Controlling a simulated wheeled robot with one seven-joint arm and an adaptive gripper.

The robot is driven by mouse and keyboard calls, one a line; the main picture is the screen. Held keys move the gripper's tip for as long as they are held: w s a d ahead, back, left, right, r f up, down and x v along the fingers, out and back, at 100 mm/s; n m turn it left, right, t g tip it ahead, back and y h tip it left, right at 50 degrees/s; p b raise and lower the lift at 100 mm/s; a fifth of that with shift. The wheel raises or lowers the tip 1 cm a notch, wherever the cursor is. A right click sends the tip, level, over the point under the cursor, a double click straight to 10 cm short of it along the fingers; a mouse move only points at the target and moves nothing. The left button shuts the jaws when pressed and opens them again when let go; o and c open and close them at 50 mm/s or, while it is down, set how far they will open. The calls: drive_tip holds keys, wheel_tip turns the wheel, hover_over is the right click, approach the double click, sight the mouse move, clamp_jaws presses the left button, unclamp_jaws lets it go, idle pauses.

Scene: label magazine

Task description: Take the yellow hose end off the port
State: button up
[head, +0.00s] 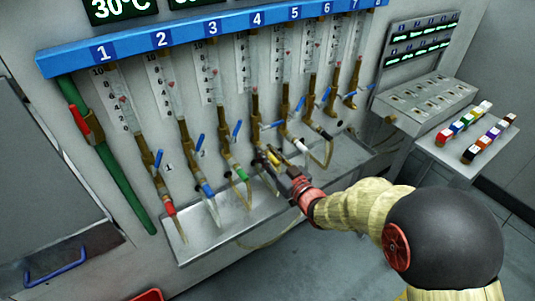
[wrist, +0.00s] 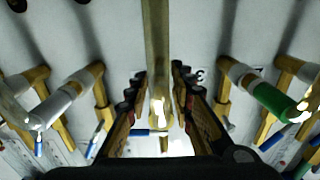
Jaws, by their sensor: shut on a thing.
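The yellow hose end (head: 273,158) is at the fourth port, below the flowmeter under number 4 (head: 257,19). My gripper (head: 281,163) reaches it from the right, with its jaws shut on it. In the wrist view a yellow-brown tubular piece (wrist: 157,50) runs down between the fingertips (wrist: 158,82) of my gripper. I cannot tell whether the hose end is still seated on the port, because the jaws cover the joint.
Neighbouring hose ends hang close by: green (head: 243,174) on the left and white (head: 300,146) on the right. Blue valve levers (head: 237,129) stick out above. A metal trough (head: 215,235) lies below. A side shelf (head: 465,140) carries several coloured blocks.

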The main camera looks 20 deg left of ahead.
sight(278, 165)
clamp_jaws()
drive_tip(key=shift+s, duration=0.15)
drive_tip(key=shift+v, duration=2.85)
